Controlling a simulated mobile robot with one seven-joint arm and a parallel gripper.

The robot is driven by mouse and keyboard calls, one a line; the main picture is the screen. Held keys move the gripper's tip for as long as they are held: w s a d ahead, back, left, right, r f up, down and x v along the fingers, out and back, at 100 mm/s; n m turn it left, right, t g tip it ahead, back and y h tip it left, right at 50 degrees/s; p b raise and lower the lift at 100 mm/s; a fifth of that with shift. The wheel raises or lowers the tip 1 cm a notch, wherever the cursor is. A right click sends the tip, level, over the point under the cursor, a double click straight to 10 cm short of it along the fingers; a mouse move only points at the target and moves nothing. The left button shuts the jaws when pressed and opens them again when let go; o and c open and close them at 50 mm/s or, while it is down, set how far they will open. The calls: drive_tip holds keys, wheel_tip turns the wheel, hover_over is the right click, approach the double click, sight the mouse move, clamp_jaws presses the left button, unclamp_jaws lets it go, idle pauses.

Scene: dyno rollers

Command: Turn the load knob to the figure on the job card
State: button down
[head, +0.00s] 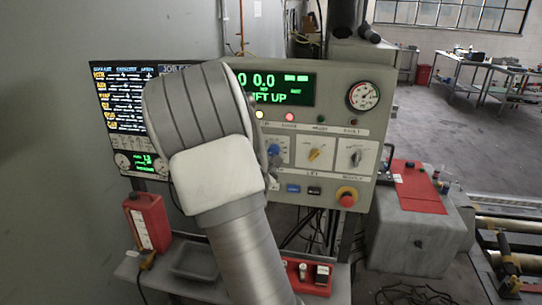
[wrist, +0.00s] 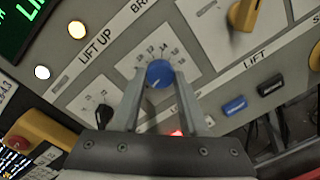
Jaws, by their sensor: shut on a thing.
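A blue knob (wrist: 159,74) sits on a pale dial plate with small figures around its upper side. A pale mark shows on its face, but I cannot tell which figure it meets. My gripper (wrist: 159,82) has its two fingers on either side of the knob and is shut on it. In the head view the knob (head: 273,150) shows just right of my arm, which hides my gripper.
Below are a blue button (head: 293,188), a black button (head: 314,190) and a red emergency stop (head: 346,198). A green-lit display (head: 270,88) reads partly "LIFT UP".

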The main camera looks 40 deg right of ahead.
drive_tip(key=m, duration=0.4)
drive_tip(key=shift+b, duration=0.35)
drive_tip(key=m+b, duration=0.1)
drive_tip(key=m, duration=0.3)
drive_tip(key=shift+m+y, duration=0.3)
drive_tip(key=m+b, duration=0.2)
drive_tip(key=m, duration=0.2)
drive_tip(key=shift+b, duration=0.3)
drive_tip(key=m+b, duration=0.1)
drive_tip(key=m, duration=0.1)
drive_tip(key=m+b, duration=0.2)
drive_tip(key=shift+s+d+f+m+t+y, duration=0.1)
drive_tip(key=shift+m+t+y, duration=0.2)
drive_tip(key=shift+m, duration=0.1)
drive_tip(key=m+b, duration=0.4)
drive_tip(key=m, duration=0.1)
drive_tip(key=shift+b, duration=0.35)
drive_tip(key=m+b, duration=0.3)
drive_tip(key=shift+t, duration=0.3)
drive_tip(key=shift+m+b, duration=1)
drive_tip(key=shift+m, duration=0.3)
